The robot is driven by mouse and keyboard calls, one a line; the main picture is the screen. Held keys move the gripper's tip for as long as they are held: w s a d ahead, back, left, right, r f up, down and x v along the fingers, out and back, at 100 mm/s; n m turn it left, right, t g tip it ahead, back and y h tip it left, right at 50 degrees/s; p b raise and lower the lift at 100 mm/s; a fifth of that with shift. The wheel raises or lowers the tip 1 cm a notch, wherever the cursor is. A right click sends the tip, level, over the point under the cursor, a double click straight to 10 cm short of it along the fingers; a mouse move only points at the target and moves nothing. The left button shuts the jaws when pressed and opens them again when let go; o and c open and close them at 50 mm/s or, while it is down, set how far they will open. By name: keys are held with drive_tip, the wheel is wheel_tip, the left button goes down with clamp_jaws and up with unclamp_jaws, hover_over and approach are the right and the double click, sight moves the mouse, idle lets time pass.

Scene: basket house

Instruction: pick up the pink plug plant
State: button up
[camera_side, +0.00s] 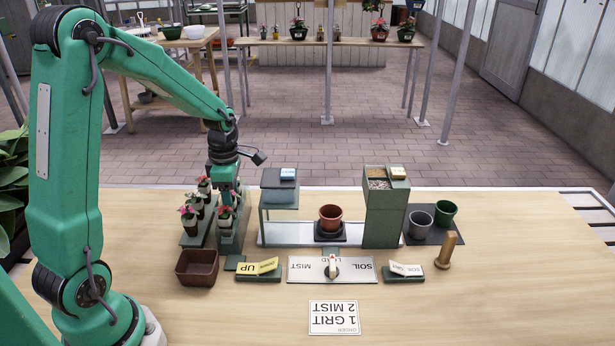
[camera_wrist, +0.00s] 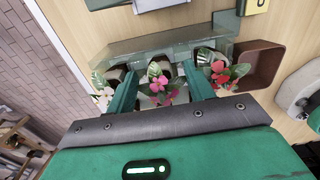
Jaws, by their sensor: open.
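Plug plants with flowers stand in small dark pots by a rack (camera_side: 199,236) at the left of the bench. In the wrist view a pink-flowered plug plant (camera_wrist: 163,83) shows between the two green fingers of my gripper (camera_wrist: 157,90). The fingers are apart, one on each side of it; I cannot tell whether they touch it. A white-flowered plant (camera_wrist: 104,97) is left of the fingers and a red-flowered one (camera_wrist: 219,72) is right of them. In the side view my gripper (camera_side: 228,207) points down among the plants and partly hides them.
A brown empty tub (camera_side: 197,267) sits in front of the rack. A terracotta pot (camera_side: 331,217) stands between a dispenser stand and a grit-topped tower (camera_side: 385,215). Signs and a dial panel (camera_side: 350,270) lie in front. Grey and green pots (camera_side: 446,212) are at the right.

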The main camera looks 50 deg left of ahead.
idle(0.5)
drive_tip(key=c, duration=1)
drive_tip(key=shift+c, duration=0.2)
drive_tip(key=shift+r, duration=0.75)
wheel_tip(320, 180, up, 2)
drive_tip(key=shift+r, duration=0.2)
drive_tip(key=s+d+r, duration=0.2)
drive_tip(key=d+r, duration=0.5)
drive_tip(key=d, duration=0.4)
drive_tip(key=shift+d, duration=0.25)
